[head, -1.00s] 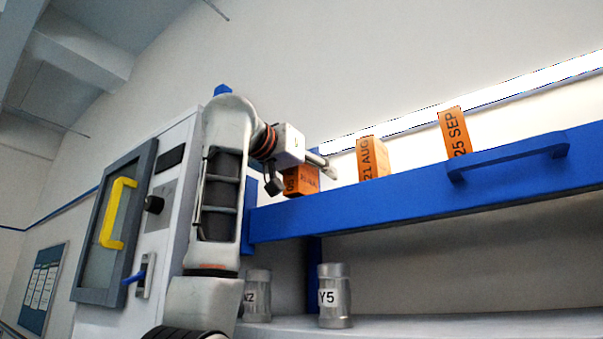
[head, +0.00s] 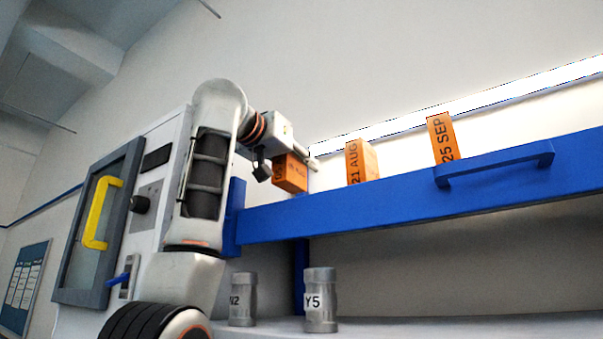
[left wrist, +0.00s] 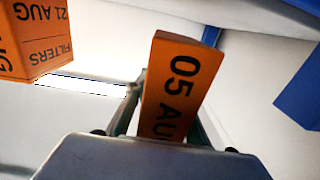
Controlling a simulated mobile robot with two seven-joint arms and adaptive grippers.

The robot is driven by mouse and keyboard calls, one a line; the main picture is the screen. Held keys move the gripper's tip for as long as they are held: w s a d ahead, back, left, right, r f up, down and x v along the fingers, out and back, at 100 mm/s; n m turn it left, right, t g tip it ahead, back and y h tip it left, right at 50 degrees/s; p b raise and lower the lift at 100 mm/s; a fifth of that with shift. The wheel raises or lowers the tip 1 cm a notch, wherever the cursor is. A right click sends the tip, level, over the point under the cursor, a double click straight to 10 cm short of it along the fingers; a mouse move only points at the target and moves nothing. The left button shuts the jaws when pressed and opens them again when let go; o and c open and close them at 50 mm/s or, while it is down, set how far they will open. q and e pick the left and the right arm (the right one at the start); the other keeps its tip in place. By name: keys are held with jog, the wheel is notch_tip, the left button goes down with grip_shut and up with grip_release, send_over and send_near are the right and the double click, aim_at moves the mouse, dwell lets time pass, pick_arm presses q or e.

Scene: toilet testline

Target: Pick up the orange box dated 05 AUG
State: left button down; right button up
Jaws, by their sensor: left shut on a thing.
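The orange box dated 05 AUG (head: 290,174) is in my left gripper (head: 284,160), above the blue rail of the shelf in the head view. In the left wrist view the same box (left wrist: 180,85) stands between the fingers of the left gripper (left wrist: 170,112), with "05 AUG" readable on its face. The left gripper is shut on this box. The lower part of the box is hidden by the gripper body in the wrist view. My right gripper is not in view.
An orange 21 AUG box (head: 361,162) and an orange 25 SEP box (head: 441,139) stand behind the blue rail (head: 400,201). Grey canisters marked N2 (head: 243,299) and Y5 (head: 320,300) stand below. A cabinet with a yellow handle (head: 101,213) is at left.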

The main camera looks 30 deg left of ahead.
pick_arm(q)
notch_tip(320, 180, up, 7)
dwell(0.4)
